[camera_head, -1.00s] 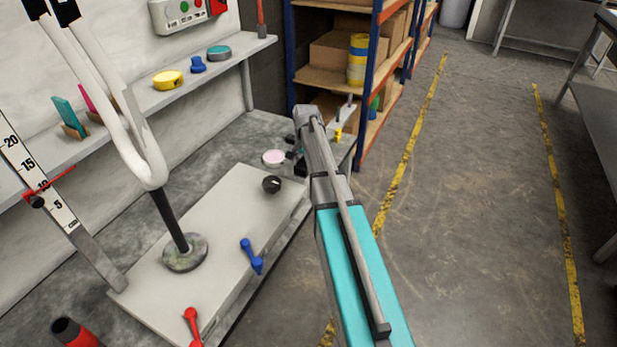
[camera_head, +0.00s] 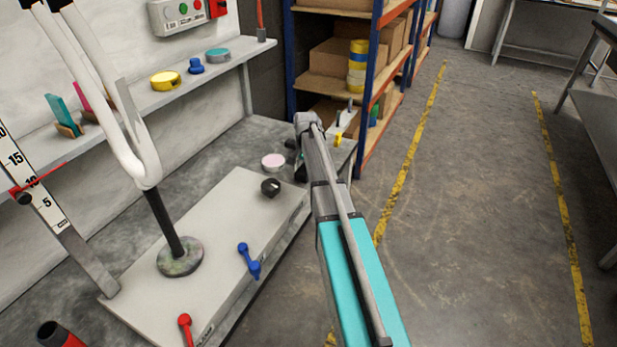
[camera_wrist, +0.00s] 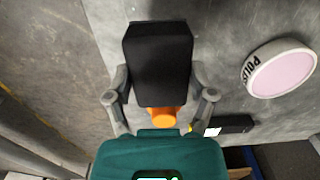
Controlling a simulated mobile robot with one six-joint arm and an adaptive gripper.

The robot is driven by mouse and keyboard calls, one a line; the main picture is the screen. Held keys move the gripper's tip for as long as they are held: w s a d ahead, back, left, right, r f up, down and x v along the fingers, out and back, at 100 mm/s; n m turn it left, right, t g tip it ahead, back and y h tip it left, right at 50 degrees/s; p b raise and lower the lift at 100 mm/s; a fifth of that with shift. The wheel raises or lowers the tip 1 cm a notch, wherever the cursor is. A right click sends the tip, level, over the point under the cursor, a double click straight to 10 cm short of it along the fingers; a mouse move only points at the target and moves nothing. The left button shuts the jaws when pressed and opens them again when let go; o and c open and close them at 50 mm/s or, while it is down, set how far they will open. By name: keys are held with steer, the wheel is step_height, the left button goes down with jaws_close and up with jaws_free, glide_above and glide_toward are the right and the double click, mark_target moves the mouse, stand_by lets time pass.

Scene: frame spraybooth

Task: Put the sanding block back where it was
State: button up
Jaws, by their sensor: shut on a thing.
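The sanding block (camera_wrist: 159,62) appears as a black block with an orange part at its near end. In the wrist view my gripper (camera_wrist: 160,88) has one grey finger on each side of it and is shut on it. The block is over the grey bench top (camera_wrist: 222,55), close to the bench's edge. I cannot tell whether it touches the bench. In the head view my arm hides most of my gripper and the block, at the bench's far right end.
A pink-topped polish tin (camera_wrist: 281,69) lies right of the block; it also shows in the head view (camera_head: 273,162). A black item (camera_wrist: 236,124) lies nearby. A pale plate (camera_head: 225,215) with a black knob (camera_head: 270,187) is nearer. A wall shelf (camera_head: 160,101) carries several small things.

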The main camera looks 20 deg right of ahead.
steer(key=shift+w+d+f+b, duration=0.15)
steer(key=shift+w+f+b, duration=0.15)
steer(key=shift+f, duration=0.2)
steer(key=shift+f+b, duration=1.35)
steer(key=o, duration=0.9)
steer(key=shift+o, duration=0.2)
steer(key=shift+r, duration=0.1)
steer(key=r+p, duration=1.2)
steer(key=shift+d, duration=0.2)
